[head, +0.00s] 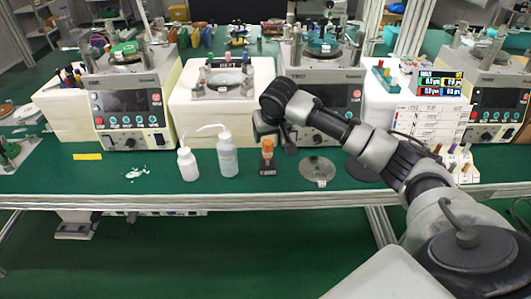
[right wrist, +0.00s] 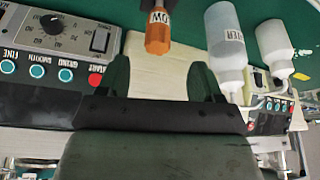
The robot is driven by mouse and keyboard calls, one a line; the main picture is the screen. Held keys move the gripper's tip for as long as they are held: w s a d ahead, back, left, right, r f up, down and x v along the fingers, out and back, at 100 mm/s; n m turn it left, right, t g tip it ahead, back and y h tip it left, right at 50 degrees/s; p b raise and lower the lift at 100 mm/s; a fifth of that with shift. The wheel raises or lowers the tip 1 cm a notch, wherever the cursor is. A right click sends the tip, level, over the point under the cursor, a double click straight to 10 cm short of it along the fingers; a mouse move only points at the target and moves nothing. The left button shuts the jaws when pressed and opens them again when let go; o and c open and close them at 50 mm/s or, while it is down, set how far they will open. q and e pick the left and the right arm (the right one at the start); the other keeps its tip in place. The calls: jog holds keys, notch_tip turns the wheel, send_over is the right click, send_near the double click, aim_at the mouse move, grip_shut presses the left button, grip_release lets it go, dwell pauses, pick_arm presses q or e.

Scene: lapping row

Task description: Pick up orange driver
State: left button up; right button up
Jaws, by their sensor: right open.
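The orange driver (head: 267,149) stands upright on the green bench, right of two white bottles, with its lower part in or on a dark base. My left gripper is not in view.
Two squeeze bottles, one small (head: 188,165) and one taller (head: 227,156), stand close left of the driver. A round metal plate (head: 318,169) lies to its right. Lapping machines (head: 130,105) line the back. A yellow strip (head: 88,156) lies on the left bench.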

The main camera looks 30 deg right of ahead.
aim_at(269, 140)
jog(key=x, duration=0.9)
jog(key=shift+w+d, duration=0.2)
jog(key=shift+d, duration=0.05)
jog(key=shift+c, duration=0.2)
jog(key=c, duration=1)
jog(key=shift+r, duration=0.1)
jog(key=shift+r, duration=0.3)
notch_tip(269, 140, up, 4)
jog(key=shift+s+d+f, duration=0.15)
jog(key=shift+d+f, duration=0.05)
jog(key=s+d+r, duration=0.6)
jog(key=s+d, duration=0.2)
jog(key=shift+r+b, duration=0.3)
jog(key=shift+b, duration=0.15)
